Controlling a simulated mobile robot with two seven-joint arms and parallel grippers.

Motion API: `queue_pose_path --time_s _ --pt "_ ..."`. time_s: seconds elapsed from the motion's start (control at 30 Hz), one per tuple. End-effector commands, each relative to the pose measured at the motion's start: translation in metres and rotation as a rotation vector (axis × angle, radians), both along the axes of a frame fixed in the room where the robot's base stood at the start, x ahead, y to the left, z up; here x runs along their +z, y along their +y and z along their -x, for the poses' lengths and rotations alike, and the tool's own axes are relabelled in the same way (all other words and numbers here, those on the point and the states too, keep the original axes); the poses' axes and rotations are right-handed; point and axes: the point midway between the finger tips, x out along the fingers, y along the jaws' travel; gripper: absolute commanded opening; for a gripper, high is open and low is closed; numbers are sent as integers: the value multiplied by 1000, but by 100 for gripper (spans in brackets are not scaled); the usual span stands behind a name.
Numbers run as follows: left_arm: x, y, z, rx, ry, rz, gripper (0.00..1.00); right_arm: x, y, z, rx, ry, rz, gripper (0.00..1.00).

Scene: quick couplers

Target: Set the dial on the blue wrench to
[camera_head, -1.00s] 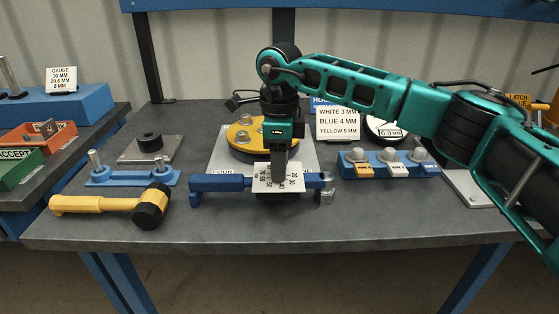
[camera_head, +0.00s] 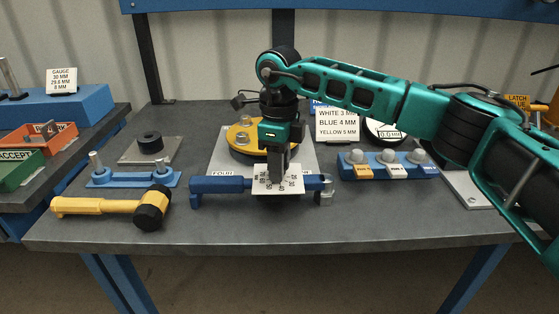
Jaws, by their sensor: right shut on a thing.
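The blue wrench (camera_head: 216,185) lies across the front of the bench, handle to the left and a silver head (camera_head: 326,192) at its right end. A white dial plate (camera_head: 293,183) with numbers sits near its right part. My right gripper (camera_head: 279,180) reaches down from above and is shut on the dial's knob, which its fingers mostly hide. The exact reading is too small to tell for sure. My left gripper is out of view.
A yellow disc (camera_head: 242,135) with bolts stands on a grey plate behind the wrench. A yellow mallet (camera_head: 100,205) lies to the left. A blue block (camera_head: 375,168) with several grey-topped pieces stands to the right. A sign (camera_head: 337,125) and a gauge stand behind.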

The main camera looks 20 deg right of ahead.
Motion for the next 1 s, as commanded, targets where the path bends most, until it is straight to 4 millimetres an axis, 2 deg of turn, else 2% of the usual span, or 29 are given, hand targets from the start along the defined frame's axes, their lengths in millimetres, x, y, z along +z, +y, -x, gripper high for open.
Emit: queue_pose_path --time_s 1.0 --pt "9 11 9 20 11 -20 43 2 3 1 -961 -1 -3 1"
